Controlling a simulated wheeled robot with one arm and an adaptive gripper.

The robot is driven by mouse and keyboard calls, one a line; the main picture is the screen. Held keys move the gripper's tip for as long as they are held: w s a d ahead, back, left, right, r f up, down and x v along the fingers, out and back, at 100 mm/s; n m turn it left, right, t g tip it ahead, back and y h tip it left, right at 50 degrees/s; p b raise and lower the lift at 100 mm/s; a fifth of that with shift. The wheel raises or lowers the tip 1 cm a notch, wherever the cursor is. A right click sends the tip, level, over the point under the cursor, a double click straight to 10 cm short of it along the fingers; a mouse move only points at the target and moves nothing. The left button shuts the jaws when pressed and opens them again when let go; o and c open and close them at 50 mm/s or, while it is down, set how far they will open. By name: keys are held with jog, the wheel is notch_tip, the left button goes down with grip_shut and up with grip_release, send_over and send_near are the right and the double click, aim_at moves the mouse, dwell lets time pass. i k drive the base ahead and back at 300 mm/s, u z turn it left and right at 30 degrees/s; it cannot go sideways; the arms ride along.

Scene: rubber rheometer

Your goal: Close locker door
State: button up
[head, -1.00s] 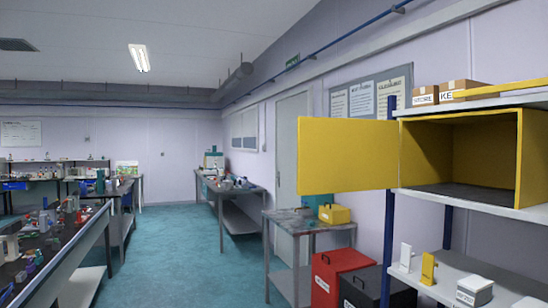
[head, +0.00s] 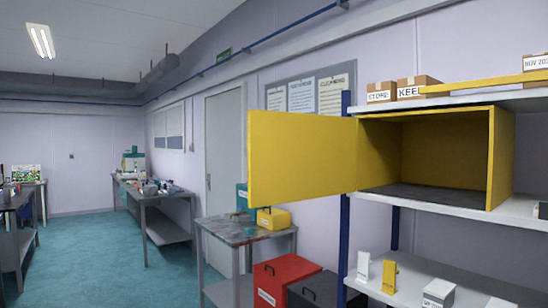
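A yellow locker (head: 501,160) stands on the white shelf of a rack at the right in the head view. Its yellow door (head: 302,157) is swung wide open to the left, hinged at the locker's left side. The inside of the locker looks empty, with a dark floor (head: 425,194). My gripper is not in the head view.
Cardboard boxes (head: 418,87) sit on the shelf above. Small white and yellow items (head: 389,277) stand on the shelf below. A grey side table (head: 240,230), a red bin (head: 284,279) and a black bin stand left of the rack. The teal floor (head: 100,260) is clear at left.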

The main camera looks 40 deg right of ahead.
aim_at(293, 156)
jog(key=i, duration=2.25)
jog(key=z, duration=2.75)
jog(key=k, duration=0.45)
jog(key=u, duration=1.6)
jog(key=i, duration=0.65)
jog(key=z, duration=0.25)
